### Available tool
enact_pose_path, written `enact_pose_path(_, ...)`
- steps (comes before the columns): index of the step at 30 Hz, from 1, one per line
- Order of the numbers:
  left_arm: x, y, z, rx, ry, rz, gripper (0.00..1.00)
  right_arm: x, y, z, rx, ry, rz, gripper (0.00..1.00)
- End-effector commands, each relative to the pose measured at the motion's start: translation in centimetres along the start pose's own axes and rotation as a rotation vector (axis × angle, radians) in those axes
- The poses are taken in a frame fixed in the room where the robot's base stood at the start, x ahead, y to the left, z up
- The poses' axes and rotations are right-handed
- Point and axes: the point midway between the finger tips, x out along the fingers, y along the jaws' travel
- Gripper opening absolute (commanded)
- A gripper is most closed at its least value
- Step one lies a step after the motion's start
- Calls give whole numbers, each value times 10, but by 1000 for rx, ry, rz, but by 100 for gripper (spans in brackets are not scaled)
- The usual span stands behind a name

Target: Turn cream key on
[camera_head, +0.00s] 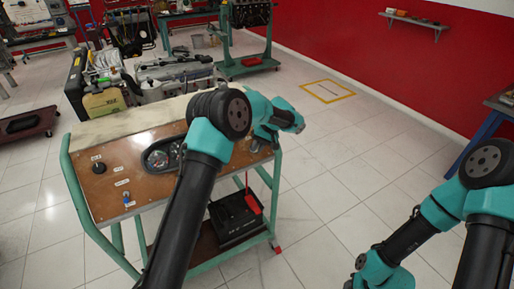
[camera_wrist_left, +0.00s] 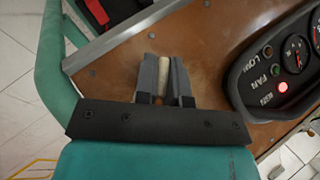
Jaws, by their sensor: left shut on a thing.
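The cream key (camera_wrist_left: 165,76) shows as a pale upright piece between my left fingers in the left wrist view. My left gripper (camera_wrist_left: 165,80) is shut on it, over the brown panel (camera_wrist_left: 225,45) of the engine trainer. In the head view my left gripper (camera_head: 259,141) is at the right end of that panel, and my arm hides part of the panel; the key cannot be made out there. How far the key is turned cannot be told. My right arm is at the lower right of the head view, with its gripper out of frame.
A dark gauge cluster (camera_wrist_left: 290,65) with a lit red lamp (camera_wrist_left: 283,87) is beside my left gripper. The green trolley frame (camera_wrist_left: 57,50) edges the panel. A black battery (camera_head: 237,225) sits on the lower shelf. The floor to the right is mostly clear.

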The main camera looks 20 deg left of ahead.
Motion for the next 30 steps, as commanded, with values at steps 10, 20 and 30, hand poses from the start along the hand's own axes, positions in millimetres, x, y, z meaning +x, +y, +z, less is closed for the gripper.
enact_pose_path(10, -1, 0, 0, 5, 2, -6, 0, 0, 0, 0, 0, 0, 0, 36)
enact_pose_path(20, 0, 0, 0, 5, 1, -6, 36, 0, 0, 0, 0, 0, 0, 36)
enact_pose_path(30, -3, 0, 0, 5, 1, -5, 36, 0, 0, 0, 0, 0, 0, 36)
